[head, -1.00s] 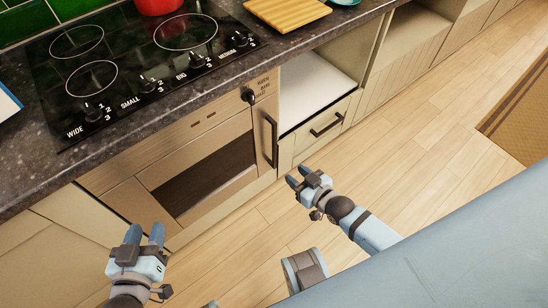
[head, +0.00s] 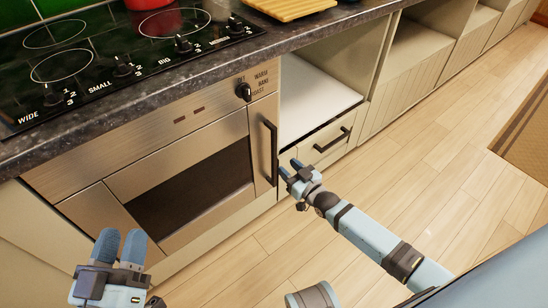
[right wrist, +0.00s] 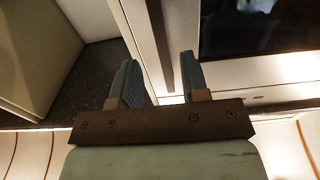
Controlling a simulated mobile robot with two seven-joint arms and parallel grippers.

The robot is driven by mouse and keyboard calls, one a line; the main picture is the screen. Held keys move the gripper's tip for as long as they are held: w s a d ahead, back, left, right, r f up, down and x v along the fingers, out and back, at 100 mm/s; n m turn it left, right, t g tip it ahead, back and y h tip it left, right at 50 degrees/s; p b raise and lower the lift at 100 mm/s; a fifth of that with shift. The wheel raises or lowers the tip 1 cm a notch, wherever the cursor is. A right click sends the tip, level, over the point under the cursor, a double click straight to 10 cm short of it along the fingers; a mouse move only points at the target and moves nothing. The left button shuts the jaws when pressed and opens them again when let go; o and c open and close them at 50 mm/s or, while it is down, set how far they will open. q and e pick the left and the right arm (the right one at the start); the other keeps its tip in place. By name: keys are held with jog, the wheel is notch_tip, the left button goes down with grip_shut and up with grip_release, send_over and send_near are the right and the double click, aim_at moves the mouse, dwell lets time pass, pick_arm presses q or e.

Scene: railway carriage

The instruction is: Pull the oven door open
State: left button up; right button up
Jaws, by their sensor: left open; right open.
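The oven door (head: 122,184) is a tan metal panel with a dark window, closed flush with the oven front in the head view. Its dark vertical handle (head: 271,152) is on the door's right side. My right gripper (head: 287,169) is open, close to the handle's lower end and slightly right of it in the picture. In the right wrist view its fingers (right wrist: 162,78) are apart, with the dark oven window (right wrist: 255,28) at upper right; I cannot tell whether they touch the handle. My left gripper (head: 120,248) is open and empty, low in front of the oven's left side.
A dark worktop (head: 130,100) with a black hob (head: 130,60) overhangs the oven. A knob (head: 243,91) sits above the handle. A drawer with a dark handle (head: 332,141) is right of the oven.

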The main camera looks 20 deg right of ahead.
aim_at(275, 156)
jog(key=b+x, duration=0.1)
jog(key=x, duration=0.5)
jog(key=shift+w+f+b, duration=0.1)
jog(key=shift+w+b, duration=0.05)
jog(key=shift+b, duration=0.2)
pick_arm(q)
jog(key=shift+d+f+g, duration=0.25)
jog(key=shift+f+g, duration=0.15)
jog(key=shift+f, duration=0.65)
pick_arm(e)
jog(key=shift+w+a, duration=0.25)
jog(key=shift+w, duration=0.35)
grip_shut()
